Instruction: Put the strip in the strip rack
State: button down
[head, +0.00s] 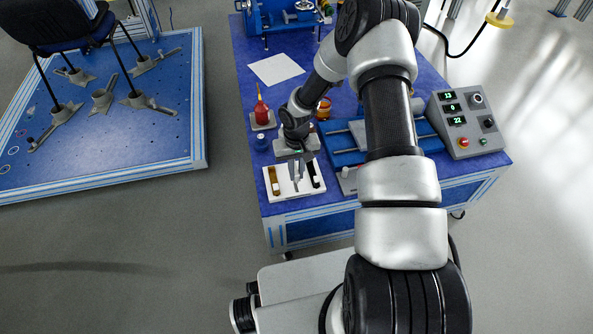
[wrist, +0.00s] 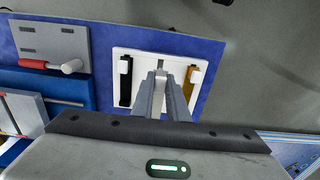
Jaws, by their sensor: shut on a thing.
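The strip rack (head: 284,196) is a white plate at the front left of the blue table; it also shows in the wrist view (wrist: 140,54). A black strip (wrist: 125,88) and an amber strip (wrist: 185,88) lie in its two outer slots, each with a white tab. My gripper (head: 296,181) is over the middle of the rack, between these two strips. Its fingers (wrist: 162,80) are shut on the strip, of which only a small pale part (wrist: 160,73) shows between the tips. The fingers hide the rest, so I cannot tell whether it touches the rack.
A red bottle (head: 262,114) and a small blue jar (head: 261,142) stand behind the rack. A blue fixture (head: 345,158) is close on its right, and a control box (head: 466,122) is farther right. A red-handled tool (wrist: 50,66) lies on a grey plate.

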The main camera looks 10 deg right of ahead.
aim_at(296, 181)
jog(key=shift+f+b, duration=1.05)
jog(key=shift+f, duration=0.65)
jog(key=shift+f+b, duration=1.1)
jog(key=shift+b, duration=0.15)
dwell(0.5)
jog(key=c, duration=1.7)
grip_release()
jog(key=shift+o, duration=0.2)
jog(key=shift+r, duration=0.1)
notch_tip(296, 181, up, 17)
jog(key=p, duration=0.4)
jog(key=shift+r+p, duration=0.15)
jog(key=shift+p, duration=0.25)
